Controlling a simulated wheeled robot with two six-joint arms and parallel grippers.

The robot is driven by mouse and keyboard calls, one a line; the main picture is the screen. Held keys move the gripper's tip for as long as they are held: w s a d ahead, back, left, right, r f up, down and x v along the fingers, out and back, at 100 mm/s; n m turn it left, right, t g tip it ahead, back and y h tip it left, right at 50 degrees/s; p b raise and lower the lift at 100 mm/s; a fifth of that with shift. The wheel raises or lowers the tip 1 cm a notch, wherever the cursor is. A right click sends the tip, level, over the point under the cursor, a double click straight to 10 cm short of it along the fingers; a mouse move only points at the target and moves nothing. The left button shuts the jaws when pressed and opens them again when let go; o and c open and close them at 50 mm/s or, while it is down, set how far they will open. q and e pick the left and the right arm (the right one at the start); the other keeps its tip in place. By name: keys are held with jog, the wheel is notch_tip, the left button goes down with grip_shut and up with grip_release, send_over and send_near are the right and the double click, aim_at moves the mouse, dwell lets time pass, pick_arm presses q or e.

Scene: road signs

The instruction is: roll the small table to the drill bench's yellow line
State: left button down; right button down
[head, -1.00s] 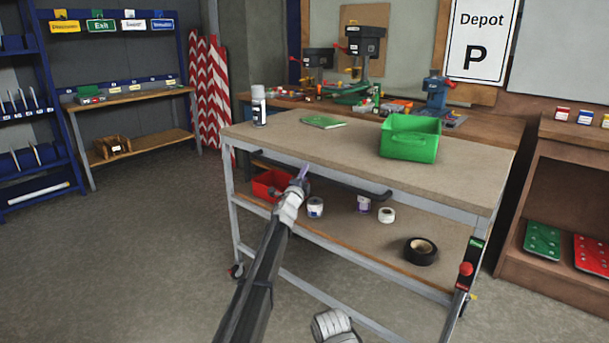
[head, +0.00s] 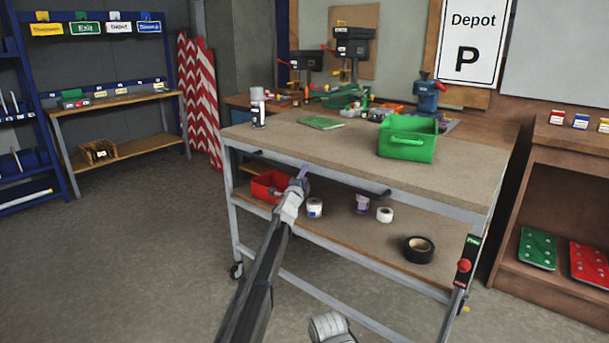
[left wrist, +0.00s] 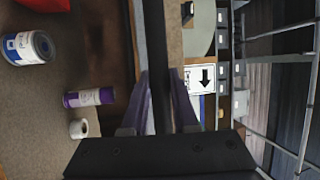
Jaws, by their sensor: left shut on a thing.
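The small table (head: 340,158) is a wheeled trolley with a wooden top, grey metal frame and lower shelf. It stands in front of me in the head view. My left gripper (head: 303,177) is shut on the dark handle bar (head: 350,187) along its near side. In the left wrist view the bar (left wrist: 168,60) runs between the fingers. The drill bench (head: 470,145), with drill presses (head: 354,45) on it, is just behind the table, partly hidden by it. I see no yellow line.
On the table are a spray can (head: 258,108), a green booklet (head: 321,123) and a green bin (head: 407,138). A red bin (head: 268,186), rolls and cans sit on its lower shelf. A wooden cabinet (head: 530,283) stands close at right. Floor at left (head: 130,250) is clear.

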pick_arm(q)
jog(key=shift+d, duration=0.2)
jog(key=c, duration=0.8)
grip_release()
jog(key=shift+c, duration=0.2)
jog(key=shift+o, duration=0.8)
jog(key=b+v, duration=0.1)
jog(key=v, duration=0.6)
jog(key=shift+s+a, duration=0.15)
jog(key=shift+s, duration=0.2)
